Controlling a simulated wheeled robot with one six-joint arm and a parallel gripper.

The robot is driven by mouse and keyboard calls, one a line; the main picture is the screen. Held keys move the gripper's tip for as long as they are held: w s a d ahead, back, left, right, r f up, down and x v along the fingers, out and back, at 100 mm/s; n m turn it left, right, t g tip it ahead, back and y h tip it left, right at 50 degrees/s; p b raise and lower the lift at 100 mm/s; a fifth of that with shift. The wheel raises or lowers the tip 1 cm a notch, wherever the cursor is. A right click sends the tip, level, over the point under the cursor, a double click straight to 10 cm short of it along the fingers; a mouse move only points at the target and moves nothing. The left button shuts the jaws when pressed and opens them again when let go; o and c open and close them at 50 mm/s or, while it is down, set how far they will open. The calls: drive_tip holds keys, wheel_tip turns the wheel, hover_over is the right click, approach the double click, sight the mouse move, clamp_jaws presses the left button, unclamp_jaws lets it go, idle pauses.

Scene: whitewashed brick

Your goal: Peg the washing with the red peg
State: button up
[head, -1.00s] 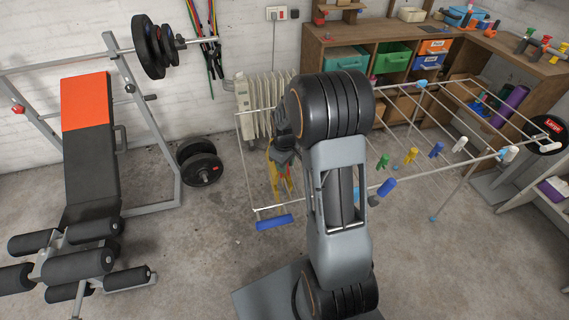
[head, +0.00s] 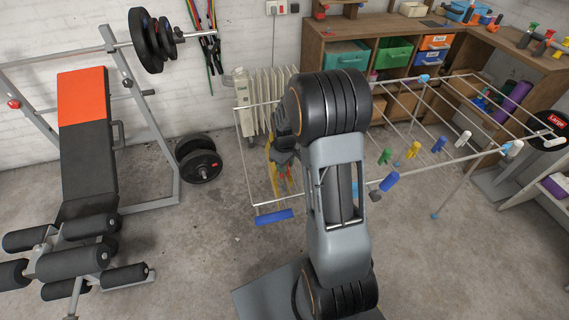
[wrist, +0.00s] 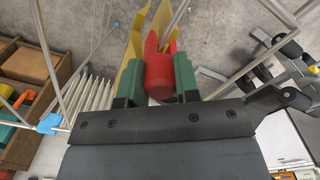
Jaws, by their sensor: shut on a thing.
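My gripper (wrist: 159,82) is shut on the red peg (wrist: 158,75), held between its two green finger pads in the wrist view. The peg's prongs point away from my gripper toward the yellow washing (wrist: 130,62). I cannot tell whether the prongs straddle the cloth or the line. In the head view, the yellow washing (head: 273,172) hangs at the left part of the white wire airer (head: 330,194), below my gripper, and is partly hidden by my arm. The red peg cannot be made out clearly there.
Green (head: 385,156), yellow (head: 413,150), blue (head: 439,144) and white (head: 464,138) pegs sit along the airer's near rail. A white radiator (head: 255,95) stands behind. A weight bench (head: 85,160) is at the left.

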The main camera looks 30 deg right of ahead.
drive_tip(key=shift+f+b, duration=0.35)
drive_tip(key=shift+f, duration=0.3)
drive_tip(key=o, duration=1)
drive_tip(key=shift+r, duration=0.1)
drive_tip(key=shift+c, duration=0.2)
drive_tip(key=shift+r, duration=0.1)
